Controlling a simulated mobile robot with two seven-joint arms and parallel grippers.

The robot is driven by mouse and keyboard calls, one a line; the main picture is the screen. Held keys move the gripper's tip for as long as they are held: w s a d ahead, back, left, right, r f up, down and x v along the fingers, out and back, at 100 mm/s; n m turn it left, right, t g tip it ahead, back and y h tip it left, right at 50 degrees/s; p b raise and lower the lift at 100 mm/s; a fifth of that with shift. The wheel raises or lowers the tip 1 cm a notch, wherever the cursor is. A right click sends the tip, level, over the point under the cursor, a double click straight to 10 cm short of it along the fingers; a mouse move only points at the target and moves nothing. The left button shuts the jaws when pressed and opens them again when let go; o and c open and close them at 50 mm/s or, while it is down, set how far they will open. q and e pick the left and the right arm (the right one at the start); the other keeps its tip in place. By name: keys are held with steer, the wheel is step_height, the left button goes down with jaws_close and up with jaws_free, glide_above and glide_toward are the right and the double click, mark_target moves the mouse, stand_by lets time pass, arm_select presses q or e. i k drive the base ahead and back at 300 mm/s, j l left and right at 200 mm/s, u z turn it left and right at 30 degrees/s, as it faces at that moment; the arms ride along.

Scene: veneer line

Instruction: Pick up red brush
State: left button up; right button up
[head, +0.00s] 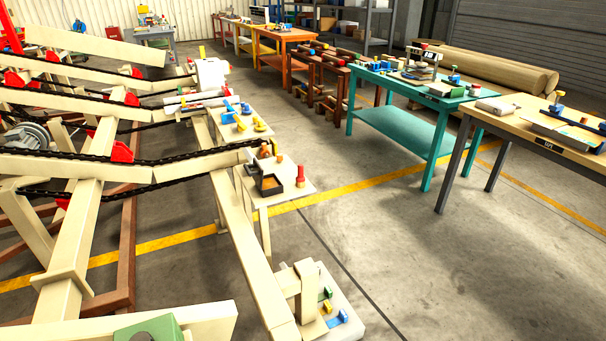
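I cannot pick out a red brush with certainty. A small upright red object (300,175) stands on a pale side table (292,192) beside the chain line, left of centre. It has a yellowish patch by its base and is too small to tell whether it is a brush. A dark open-topped box (268,186) sits to its left on the same table. Neither of my grippers shows in the head view.
A cream conveyor frame with black chains (100,158) fills the left. A teal table (386,119) and a wooden-topped table (548,128) with tools stand at right. Orange (286,35) and brown tables are behind. Grey floor (400,260) is clear at lower right.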

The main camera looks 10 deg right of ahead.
mark_target(300, 179)
steer(key=i+l+z, duration=0.25)
steer(key=l, duration=0.25)
steer(key=i+l+z, duration=0.3)
steer(key=l, duration=0.2)
steer(key=i+l+z, duration=0.25)
steer(key=l, duration=0.2)
steer(key=i+l+z, duration=0.5)
steer(key=i, duration=0.4)
steer(key=i+l+z, duration=0.3)
steer(key=i, duration=0.15)
steer(key=i+j+u, duration=0.2)
steer(key=u, duration=0.25)
steer(key=i+u, duration=0.85)
steer(key=i+l+u, duration=0.15)
steer(key=u, duration=0.3)
steer(key=i+j+u, duration=0.1)
steer(key=i+u, duration=0.55)
steer(key=u, duration=0.15)
steer(key=i+u, duration=0.35)
steer(key=i+l+u, duration=0.25)
steer(key=u, duration=0.15)
